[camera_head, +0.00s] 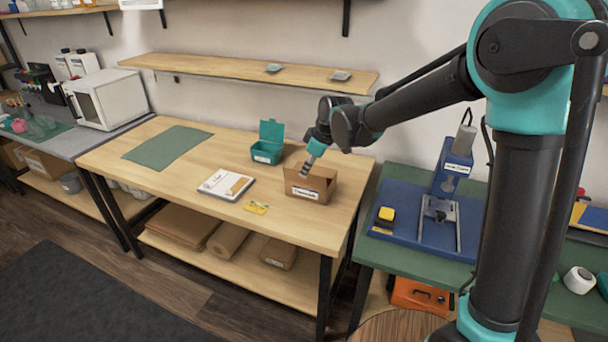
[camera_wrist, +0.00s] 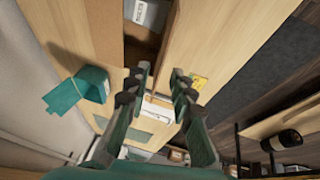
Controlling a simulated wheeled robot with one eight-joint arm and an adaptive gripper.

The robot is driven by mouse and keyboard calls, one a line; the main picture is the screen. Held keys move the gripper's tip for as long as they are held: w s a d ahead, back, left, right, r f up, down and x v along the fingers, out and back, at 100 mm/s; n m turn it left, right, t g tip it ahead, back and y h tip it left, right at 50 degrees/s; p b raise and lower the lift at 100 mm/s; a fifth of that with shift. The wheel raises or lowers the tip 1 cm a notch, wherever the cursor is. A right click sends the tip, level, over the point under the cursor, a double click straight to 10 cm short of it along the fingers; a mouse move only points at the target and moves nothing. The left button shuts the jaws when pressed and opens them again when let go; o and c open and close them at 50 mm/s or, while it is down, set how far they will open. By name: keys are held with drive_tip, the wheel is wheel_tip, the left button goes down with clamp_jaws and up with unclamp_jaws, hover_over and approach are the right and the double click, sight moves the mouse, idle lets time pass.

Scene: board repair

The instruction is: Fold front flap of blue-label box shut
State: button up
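The cardboard box (camera_head: 318,195) stands on the wooden table toward its right end, with a pale label on its front face. The label's colour is too small to judge. The box top looks at least partly open; in the wrist view the box (camera_wrist: 142,52) shows its brown inside and a grey labelled item (camera_wrist: 148,14) in it. I cannot clearly tell the front flap from the other flaps. My gripper (camera_head: 303,172) is at the box's left side, close to its top edge. In the wrist view my gripper (camera_wrist: 160,76) has its fingers apart, with nothing visibly held.
A teal open-lidded bin (camera_head: 267,152) stands behind and left of the box. A white notebook (camera_head: 226,185) and yellow card (camera_head: 256,208) lie to the left. A green mat (camera_head: 168,146) lies farther left. A shelf (camera_head: 240,72) hangs above. A blue press (camera_head: 453,170) stands right.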

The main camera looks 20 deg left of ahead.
drive_tip(key=shift+x, duration=1.85)
clamp_jaws()
